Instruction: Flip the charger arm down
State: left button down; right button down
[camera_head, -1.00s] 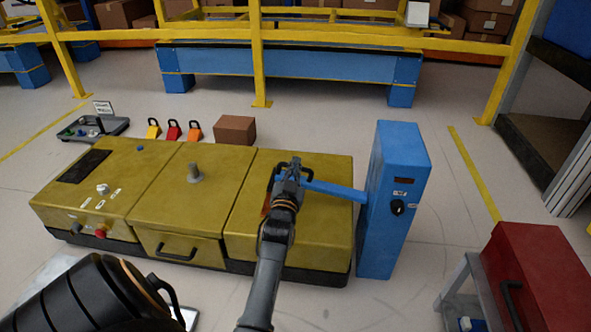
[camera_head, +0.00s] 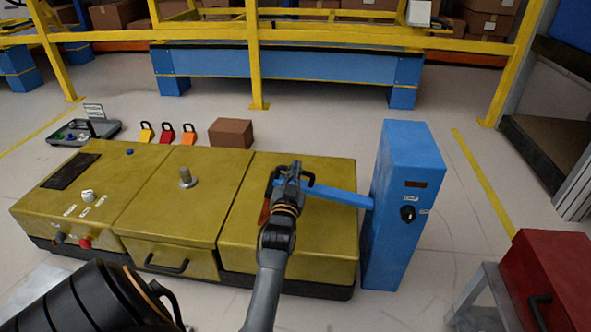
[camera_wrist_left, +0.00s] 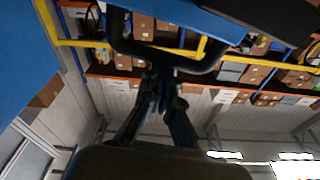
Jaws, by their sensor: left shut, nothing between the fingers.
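The blue charger post (camera_head: 408,205) stands at the right end of the yellow machine. Its blue charger arm (camera_head: 340,194) reaches left from the post over the machine's top, nearly level and dipping slightly toward the post. A black handle sits at the arm's free end; the handle (camera_wrist_left: 200,64) shows as a dark loop in the left wrist view, below the blue arm (camera_wrist_left: 190,12). My left gripper (camera_head: 288,172) is at this handle, shut with nothing between its fingers. In the wrist view its fingertips (camera_wrist_left: 160,82) are close to the loop; contact is unclear. My right gripper is out of view.
The yellow machine (camera_head: 190,213) fills the middle, with a short grey post (camera_head: 186,178) on top. A red box (camera_head: 560,275) stands at the lower right. Padlocks, a brown box (camera_head: 231,133) and a grey tray (camera_head: 83,132) lie behind the machine.

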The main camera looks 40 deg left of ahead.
pick_arm(q)
jog(key=shift+s+a+f+n, duration=0.1)
jog(key=shift+a+f+n, duration=0.15)
jog(key=shift+f, duration=0.2)
jog(key=shift+s+a+f+n, duration=0.15)
jog(key=shift+f+n, duration=0.15)
jog(key=shift+f, duration=0.15)
jog(key=shift+s+a+f+n, duration=0.15)
jog(key=shift+f+n, duration=0.1)
jog(key=shift+f, duration=0.2)
jog(key=shift+r, duration=0.1)
